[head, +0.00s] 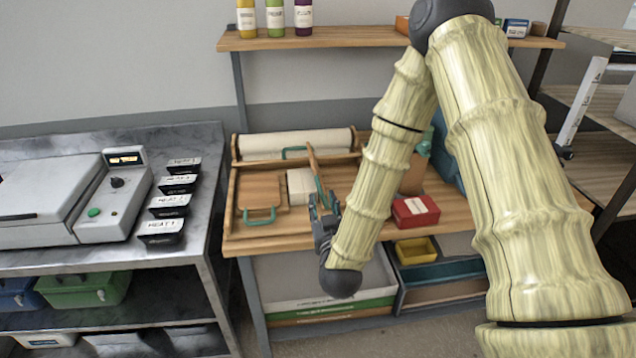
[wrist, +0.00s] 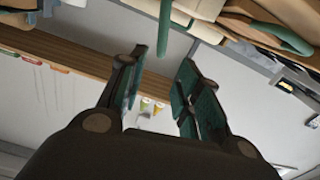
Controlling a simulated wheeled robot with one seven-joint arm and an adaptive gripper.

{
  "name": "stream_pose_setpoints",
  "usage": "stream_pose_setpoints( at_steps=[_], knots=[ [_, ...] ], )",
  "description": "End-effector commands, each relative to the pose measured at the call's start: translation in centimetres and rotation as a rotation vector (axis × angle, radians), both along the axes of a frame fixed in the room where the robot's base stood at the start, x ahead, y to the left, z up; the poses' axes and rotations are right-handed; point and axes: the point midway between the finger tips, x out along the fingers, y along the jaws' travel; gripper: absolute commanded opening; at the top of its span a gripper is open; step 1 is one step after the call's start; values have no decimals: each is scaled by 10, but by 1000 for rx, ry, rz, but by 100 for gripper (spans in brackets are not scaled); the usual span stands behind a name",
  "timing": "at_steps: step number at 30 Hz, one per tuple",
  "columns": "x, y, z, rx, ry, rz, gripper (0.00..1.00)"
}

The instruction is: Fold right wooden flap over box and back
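The right wooden flap (head: 312,160) stands up, seen nearly edge-on, with a green handle (head: 321,189) on its right side. The white box (head: 300,187) is just left of it, partly hidden by the flap. My gripper (head: 324,205) is by the lower end of this handle, fingers up. In the wrist view my gripper (wrist: 162,60) is open, and a green bar (wrist: 165,22) shows beyond and between the fingertips. I cannot tell whether they touch it. The left wooden flap (head: 259,188) lies flat, with its own green handle (head: 260,216).
A white roll (head: 295,142) lies behind the box, with another green handle (head: 294,150) in front of it. A red box (head: 415,211) is on the bench to the right. Labelled black containers (head: 171,203) and a grey machine (head: 60,200) stand on the left table.

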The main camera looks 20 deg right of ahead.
Motion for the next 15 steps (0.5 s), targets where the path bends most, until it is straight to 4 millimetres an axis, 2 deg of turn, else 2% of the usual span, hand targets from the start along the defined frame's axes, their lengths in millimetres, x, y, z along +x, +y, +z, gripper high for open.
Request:
stream_pose_setpoints(
  at_steps=[15],
  knots=[
    [77,-15,2,1,2,0,34]
  ],
)
